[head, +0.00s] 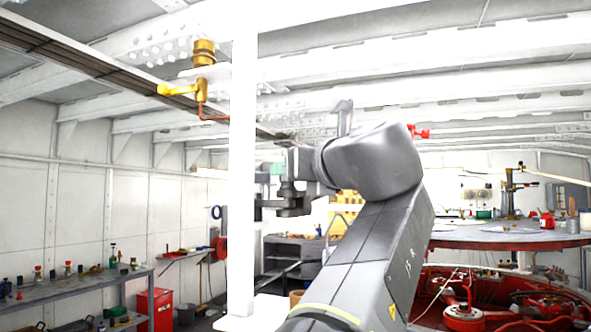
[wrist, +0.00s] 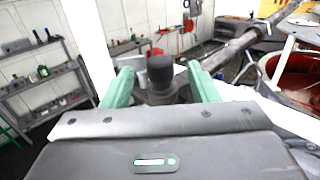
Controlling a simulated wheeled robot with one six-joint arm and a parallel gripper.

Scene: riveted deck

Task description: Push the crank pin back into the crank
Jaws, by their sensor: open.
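I cannot clearly make out the crank or its pin. A brass fitting with a side arm (head: 180,90) sits high at the left in the head view, by the white post; I cannot tell whether it is the crank. My gripper (head: 270,185) is lower and to the right of it, partly behind my own arm. In the wrist view, my gripper's green fingers (wrist: 161,85) are open and apart. A dark round cylinder (wrist: 160,68) shows between them with a red bit behind it; I cannot tell whether it is the pin or whether the fingers touch it.
A white post (head: 242,180) stands upright just left of my gripper. A bench with small items (head: 75,285) runs along the left wall, a red cabinet (head: 155,308) beside it. A round table (head: 500,235) with tools stands at the right, red machinery below. The upper space is open.

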